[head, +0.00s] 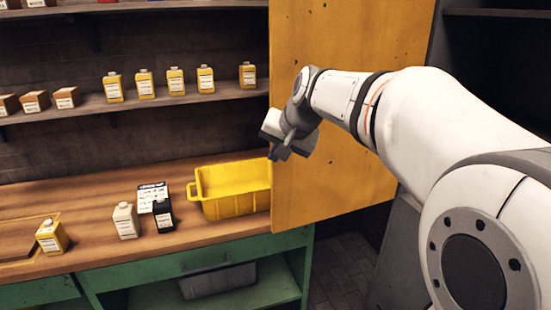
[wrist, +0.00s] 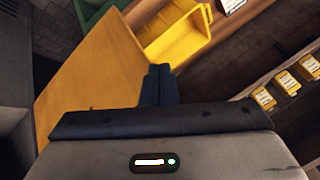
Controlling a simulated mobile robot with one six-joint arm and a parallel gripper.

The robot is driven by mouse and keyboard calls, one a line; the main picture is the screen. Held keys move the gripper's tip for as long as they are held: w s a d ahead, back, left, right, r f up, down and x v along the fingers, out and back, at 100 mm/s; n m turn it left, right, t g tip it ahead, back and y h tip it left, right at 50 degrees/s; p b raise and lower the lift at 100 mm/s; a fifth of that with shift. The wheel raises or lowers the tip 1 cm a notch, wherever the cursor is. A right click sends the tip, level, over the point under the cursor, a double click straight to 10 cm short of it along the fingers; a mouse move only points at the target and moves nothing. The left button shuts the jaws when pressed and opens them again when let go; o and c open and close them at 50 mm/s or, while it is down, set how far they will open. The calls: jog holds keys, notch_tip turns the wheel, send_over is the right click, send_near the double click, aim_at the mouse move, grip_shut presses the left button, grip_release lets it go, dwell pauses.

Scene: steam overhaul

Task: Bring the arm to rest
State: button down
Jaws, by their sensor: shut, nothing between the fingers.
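My arm reaches in from the right in the head view, in front of a yellow panel. My gripper (head: 274,154) is at its end, beside the panel's left edge and above the yellow bin. In the wrist view the dark fingers of my gripper (wrist: 159,75) are together with nothing between them. The gripper is clear of the bench top.
The upright yellow panel (head: 340,90) stands close behind my arm. A yellow bin (head: 235,205) sits on the wooden bench (head: 90,245), with a white bottle (head: 125,221), a black bottle (head: 163,216) and a yellow bottle (head: 52,237). Shelves (head: 140,103) behind hold several yellow bottles.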

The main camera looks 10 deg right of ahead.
jog(key=s+d+f+n+g+h, duration=0.1)
jog(key=s+d+f+n+g, duration=0.1)
jog(key=s+f, duration=0.6)
jog(key=s+d+f+n+g+h, duration=0.2)
jog(key=s+f, duration=0.7)
jog(key=s, duration=0.8)
jog(key=shift+d, duration=0.9)
